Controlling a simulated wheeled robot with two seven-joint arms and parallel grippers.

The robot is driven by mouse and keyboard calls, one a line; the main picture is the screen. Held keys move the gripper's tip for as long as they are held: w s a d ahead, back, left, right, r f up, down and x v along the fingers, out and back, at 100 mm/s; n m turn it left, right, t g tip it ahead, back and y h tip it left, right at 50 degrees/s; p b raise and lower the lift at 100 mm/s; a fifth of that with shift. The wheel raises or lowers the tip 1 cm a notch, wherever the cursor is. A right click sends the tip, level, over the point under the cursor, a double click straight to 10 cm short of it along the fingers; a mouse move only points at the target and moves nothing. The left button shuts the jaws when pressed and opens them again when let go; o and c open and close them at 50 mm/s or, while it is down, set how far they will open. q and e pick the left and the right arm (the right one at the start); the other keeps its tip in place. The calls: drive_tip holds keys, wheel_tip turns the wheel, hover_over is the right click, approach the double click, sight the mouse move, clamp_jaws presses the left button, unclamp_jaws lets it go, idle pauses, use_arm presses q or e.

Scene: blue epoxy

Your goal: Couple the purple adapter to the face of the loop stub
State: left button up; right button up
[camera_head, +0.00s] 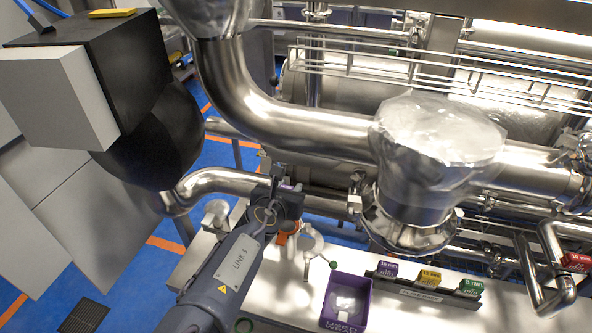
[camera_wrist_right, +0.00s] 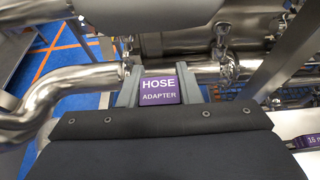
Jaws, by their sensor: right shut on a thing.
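The purple adapter, labelled "HOSE ADAPTER", is between the fingers of my right gripper in the wrist view (camera_wrist_right: 159,90). My right gripper (camera_wrist_right: 154,84) is shut on it, with one grey finger on each side. In the head view my right gripper (camera_head: 285,190) is among the pipes behind the bench, and little of the adapter shows. A bent steel pipe (camera_head: 212,178) comes from the left to the gripper. Another pipe end (camera_wrist_right: 207,70) is just right of the fingers in the wrist view. I cannot tell which is the loop stub, or whether the adapter touches either. My left gripper is not in view.
A purple bin (camera_head: 326,318) stands on the white bench (camera_head: 395,318). A rack (camera_head: 420,294) beside it carries purple, yellow and green labelled blocks. A large foil-wrapped fitting (camera_head: 435,130) and thick pipes crowd the space above and right. Blue floor shows at left.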

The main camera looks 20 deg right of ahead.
drive_tip(key=shift+w, duration=0.15)
drive_tip(key=shift+r, duration=0.1)
drive_tip(key=shift+p, duration=0.3)
wheel_tip(320, 180, down, 5)
drive_tip(key=b, duration=0.3)
drive_tip(key=shift+b, duration=0.35)
drive_tip(key=shift+f, duration=0.4)
idle(0.6)
drive_tip(key=shift+f+b, duration=0.6)
drive_tip(key=shift+f, duration=0.45)
